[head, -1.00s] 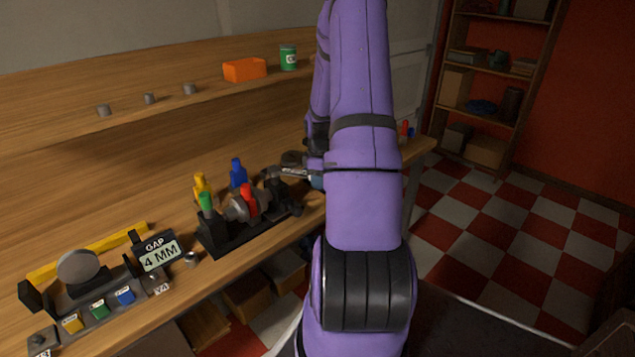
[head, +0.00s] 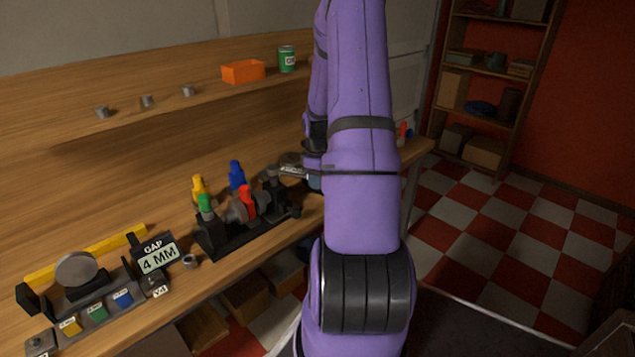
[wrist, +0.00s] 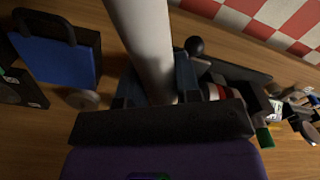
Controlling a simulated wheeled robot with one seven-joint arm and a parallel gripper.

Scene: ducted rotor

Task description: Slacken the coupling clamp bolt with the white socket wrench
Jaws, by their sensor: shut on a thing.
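My gripper (wrist: 153,80) is shut on a thick white shaft, which I take to be the white socket wrench (wrist: 143,40). The shaft runs from the top of the wrist view down between the fingers; its ends are not clear. In the head view my arm hides most of the gripper and wrench. The rotor rig (head: 240,235) stands on the bench just left of my arm, with a grey rotor and red, green, yellow and blue knobs. Part of the rig shows right of the fingers in the wrist view (wrist: 225,90). I cannot make out the clamp bolt.
A gap gauge reading 4 MM (head: 158,256) and a fixture with a yellow bar (head: 85,255) are at the left. An orange bin (head: 243,72) and green can (head: 287,60) sit on the shelf.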

